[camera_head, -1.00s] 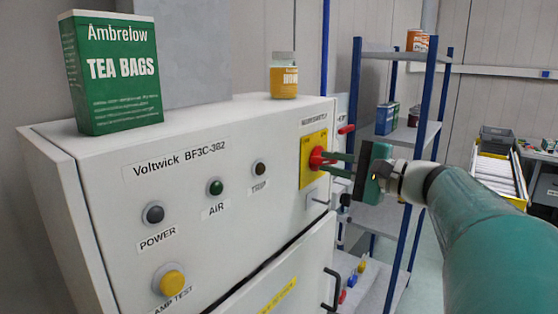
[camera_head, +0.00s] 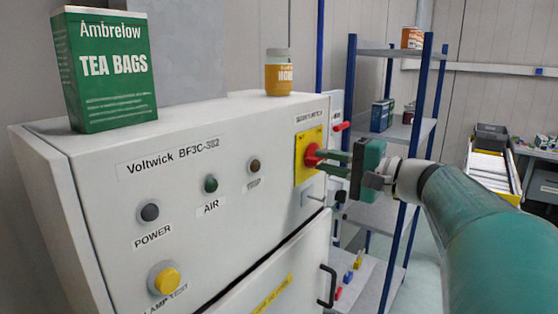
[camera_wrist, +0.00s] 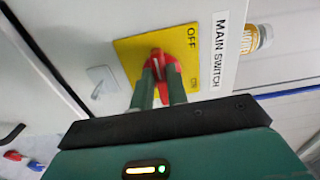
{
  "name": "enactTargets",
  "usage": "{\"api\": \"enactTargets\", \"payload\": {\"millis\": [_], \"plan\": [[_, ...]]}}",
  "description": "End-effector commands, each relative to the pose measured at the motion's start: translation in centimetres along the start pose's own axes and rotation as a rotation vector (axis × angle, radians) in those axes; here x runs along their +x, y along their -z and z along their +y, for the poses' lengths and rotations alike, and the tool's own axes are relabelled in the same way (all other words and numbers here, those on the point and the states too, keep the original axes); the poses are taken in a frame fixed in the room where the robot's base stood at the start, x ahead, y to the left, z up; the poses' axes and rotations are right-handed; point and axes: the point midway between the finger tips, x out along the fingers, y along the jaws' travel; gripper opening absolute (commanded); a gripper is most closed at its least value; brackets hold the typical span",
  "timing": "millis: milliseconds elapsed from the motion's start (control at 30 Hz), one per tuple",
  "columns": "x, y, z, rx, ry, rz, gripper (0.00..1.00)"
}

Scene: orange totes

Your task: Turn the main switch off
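The main switch is a red rotary knob (camera_head: 312,156) on a yellow plate (camera_head: 302,172), at the right end of the white cabinet's front. In the wrist view the red knob (camera_wrist: 162,68) shows a white line on its grip, and the yellow plate (camera_wrist: 128,47) reads "OFF" near one edge. A "MAIN SWITCH" label (camera_wrist: 219,50) is beside the plate. My gripper (camera_head: 326,162) reaches in from the right. In the wrist view its two green fingers (camera_wrist: 160,85) are close together, one on each side of the knob's grip, and appear closed on it. They hide part of the knob.
The white cabinet (camera_head: 120,200) carries lamps, a yellow button (camera_head: 167,281) and a black door handle (camera_head: 328,287). A tea bag box (camera_head: 105,75) and a yellow-labelled jar (camera_head: 278,75) stand on top. A blue-post shelf rack (camera_head: 349,110) stands behind my arm.

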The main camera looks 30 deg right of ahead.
Motion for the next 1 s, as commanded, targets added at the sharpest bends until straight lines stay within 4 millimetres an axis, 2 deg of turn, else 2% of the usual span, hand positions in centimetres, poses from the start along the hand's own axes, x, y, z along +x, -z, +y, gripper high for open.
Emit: {"api": "enactTargets", "payload": {"millis": [33,100,367,533,667,1000], "plan": [[-0.1,0.1,0.1,0.0,-0.001,0.002,0.24],[-0.1,0.0,0.0,0.0,-0.001,0.002,0.36],[-0.1,0.0,0.0,0.001,0.0,0.001,0.36],[-1.1,0.1,0.0,0.001,0.0,0.002,0.36],[-3.3,0.1,0.0,0.002,0.001,0.004,0.36],[-10.8,0.1,0.0,0.001,0.0,0.004,0.36]]}}
